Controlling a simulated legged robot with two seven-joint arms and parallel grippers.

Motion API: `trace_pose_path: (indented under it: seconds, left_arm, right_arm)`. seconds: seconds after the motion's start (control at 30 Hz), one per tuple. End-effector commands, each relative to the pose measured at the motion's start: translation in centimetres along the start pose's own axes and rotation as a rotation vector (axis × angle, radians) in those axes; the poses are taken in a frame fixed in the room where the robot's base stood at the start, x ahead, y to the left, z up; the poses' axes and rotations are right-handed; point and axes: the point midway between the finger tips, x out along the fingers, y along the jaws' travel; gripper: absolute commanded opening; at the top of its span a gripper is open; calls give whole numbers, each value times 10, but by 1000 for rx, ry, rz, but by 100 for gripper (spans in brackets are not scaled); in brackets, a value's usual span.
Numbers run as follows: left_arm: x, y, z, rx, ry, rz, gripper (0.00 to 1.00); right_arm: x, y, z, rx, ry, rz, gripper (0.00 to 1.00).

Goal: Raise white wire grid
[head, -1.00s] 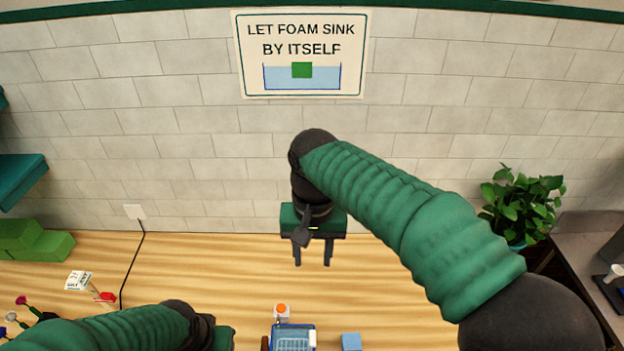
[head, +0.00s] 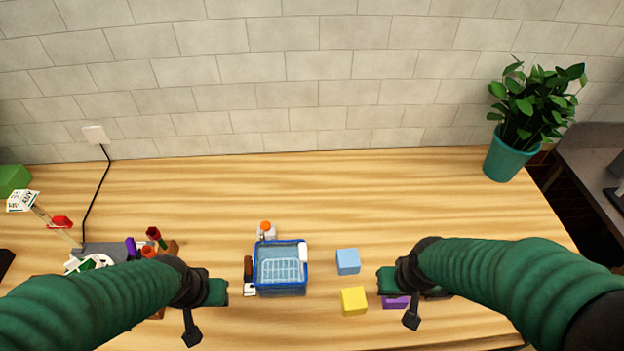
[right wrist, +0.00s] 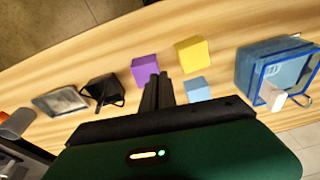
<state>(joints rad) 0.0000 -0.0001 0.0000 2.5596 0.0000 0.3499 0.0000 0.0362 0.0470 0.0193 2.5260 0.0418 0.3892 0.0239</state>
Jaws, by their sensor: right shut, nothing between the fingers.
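The white wire grid (head: 282,271) lies inside a blue-rimmed basin (head: 256,268) in the middle of the table. A white block-like piece (head: 303,252) sits at the basin's right rim; it also shows in the right wrist view (right wrist: 272,96). My right gripper (head: 387,281) is right of the basin, apart from it, above the foam blocks. In the right wrist view its fingers (right wrist: 155,88) are together and empty. My left gripper (head: 217,292) is just left of the basin; its fingers are hidden.
Blue (head: 348,261), yellow (head: 354,300) and purple (head: 396,302) foam blocks lie right of the basin. An orange-capped bottle (head: 266,231) stands behind it. Flowers (head: 153,234) and tools crowd the left. A potted plant (head: 518,115) stands back right. The table's back is clear.

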Motion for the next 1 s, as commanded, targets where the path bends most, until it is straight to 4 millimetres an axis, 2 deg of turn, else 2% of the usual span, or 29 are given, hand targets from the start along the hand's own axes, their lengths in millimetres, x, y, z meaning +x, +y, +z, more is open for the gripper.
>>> trace_pose_path:
  seconds: [0.07, 0.13, 0.23, 0.33, 0.43, 0.5, 0.6, 0.77, 1.0]
  left_arm:
    - [-7, 0, -2, 0, 0, 0, 36]
    - [-13, 0, -3, 0, 0, 0, 36]
    - [-22, 0, -5, 0, 0, 0, 36]
    - [-28, 0, -6, 0, 0, 0, 36]
    - [-32, 0, -7, 0, 0, 0, 36]
    - [-33, 0, -8, 0, 0, 0, 36]
    - [-34, 0, -8, 0, -1, 0, 36]
    - [-39, 0, -9, 0, -1, 0, 36]
    - [-51, 0, -12, 0, -1, 0, 36]
  right_arm:
    - [10, 1, 3, 170, -119, -30, 0]
    - [23, -7, 7, 402, -277, -93, 0]
    - [35, -34, 1, 771, -542, -249, 0]
    - [32, -61, -25, 1083, -793, -452, 0]
    - [21, -73, -57, 1282, -979, -642, 0]
    - [14, -74, -74, 1357, -1057, -734, 0]
    - [9, -76, -84, 1395, -1105, -791, 0]
    - [14, -97, -81, 1395, -1109, -787, 0]
    - [31, -141, -75, 1394, -1108, -786, 0]
